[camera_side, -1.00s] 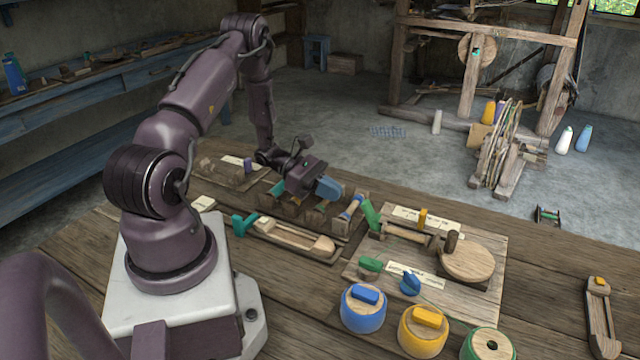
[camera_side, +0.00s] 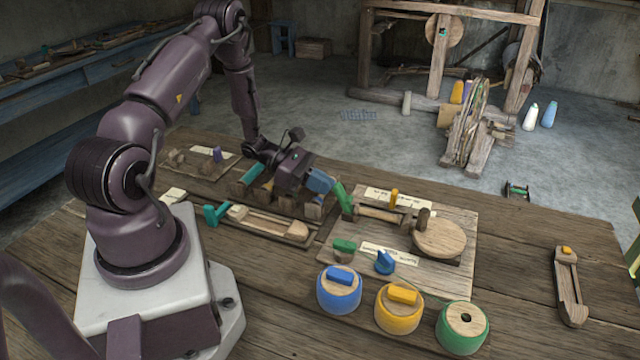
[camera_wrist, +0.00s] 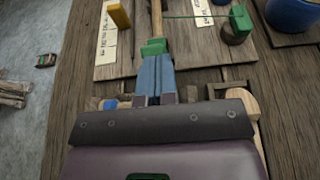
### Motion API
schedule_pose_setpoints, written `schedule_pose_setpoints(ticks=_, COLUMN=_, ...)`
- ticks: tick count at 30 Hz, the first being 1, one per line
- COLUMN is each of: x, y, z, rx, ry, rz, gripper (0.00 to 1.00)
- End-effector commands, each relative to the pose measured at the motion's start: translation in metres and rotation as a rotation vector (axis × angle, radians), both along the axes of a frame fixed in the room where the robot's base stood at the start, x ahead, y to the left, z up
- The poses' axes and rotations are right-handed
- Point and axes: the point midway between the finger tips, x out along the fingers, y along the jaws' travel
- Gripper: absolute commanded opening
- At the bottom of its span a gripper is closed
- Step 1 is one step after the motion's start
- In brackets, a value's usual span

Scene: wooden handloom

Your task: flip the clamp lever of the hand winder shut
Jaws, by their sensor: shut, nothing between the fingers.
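The hand winder's board (camera_side: 448,282) carries a round wooden disc (camera_side: 440,238) and a wooden roller (camera_side: 380,214). A green lever (camera_side: 343,198) stands tilted at the roller's left end; I take it as the clamp lever. My gripper (camera_side: 322,183) is shut and empty, its blue fingers just left of the green lever. In the wrist view the blue fingers (camera_wrist: 154,78) point at the green lever (camera_wrist: 153,46) and overlap its lower part. I cannot tell whether they touch.
The board also has a yellow peg (camera_side: 394,198), a blue knob (camera_side: 384,262) and a green knob (camera_side: 344,246). Blue (camera_side: 339,290), yellow (camera_side: 399,308) and green (camera_side: 463,328) round pots stand in front. A wooden shuttle (camera_side: 569,288) lies right, with bare table between.

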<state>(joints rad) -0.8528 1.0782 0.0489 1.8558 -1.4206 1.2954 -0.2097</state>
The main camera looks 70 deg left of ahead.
Motion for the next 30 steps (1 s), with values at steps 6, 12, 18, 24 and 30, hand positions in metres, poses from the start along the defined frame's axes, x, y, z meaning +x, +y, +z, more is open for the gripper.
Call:
schedule_pose_setpoints(ticks=6, x=0.001, y=-0.002, z=0.002, rx=0.021, ry=0.023, rz=-0.001, gripper=0.00)
schedule_pose_setpoints(ticks=12, x=0.003, y=-0.004, z=0.004, rx=0.045, ry=0.047, rz=-0.001, gripper=0.00)
schedule_pose_setpoints(ticks=18, x=0.007, y=-0.008, z=0.009, rx=0.096, ry=0.095, rz=-0.002, gripper=0.00)
schedule_pose_setpoints(ticks=24, x=0.014, y=-0.015, z=0.016, rx=0.180, ry=0.176, rz=-0.004, gripper=0.00)
schedule_pose_setpoints(ticks=30, x=0.021, y=-0.022, z=0.020, rx=0.258, ry=0.257, rz=-0.002, gripper=0.00)
